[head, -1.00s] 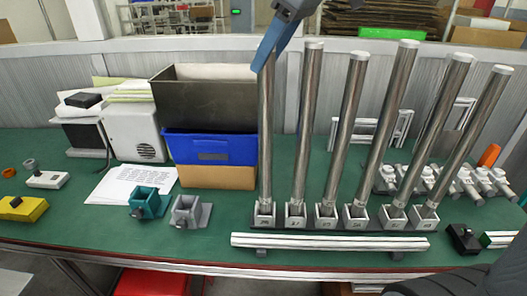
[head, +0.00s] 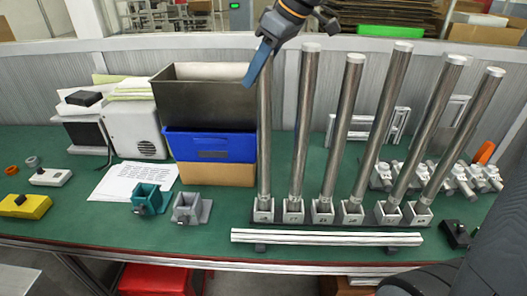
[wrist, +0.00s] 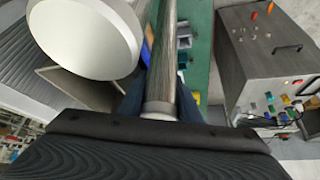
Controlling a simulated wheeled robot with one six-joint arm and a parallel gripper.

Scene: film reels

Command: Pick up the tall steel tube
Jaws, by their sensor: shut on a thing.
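Several tall steel tubes with pale caps stand in a row in square sockets on the green bench. My gripper (head: 258,64) is at the upper end of the leftmost tall steel tube (head: 265,140), its blue fingers closed around the tube near the top and hiding that end. The tube is near upright, with its foot at its grey socket (head: 263,212); I cannot tell whether it is raised at all. In the wrist view the tube (wrist: 168,60) runs away between the dark fingers. A large pale round cap (wrist: 95,35), seemingly of the neighbouring tube, is close beside it.
The neighbouring tube (head: 304,125) stands close on the right. A dark open bin (head: 205,103) and a blue bin (head: 210,145) stack just left of the held tube. A pale rail (head: 325,237) lies along the front of the sockets. Teal and grey blocks (head: 190,207) sit front left.

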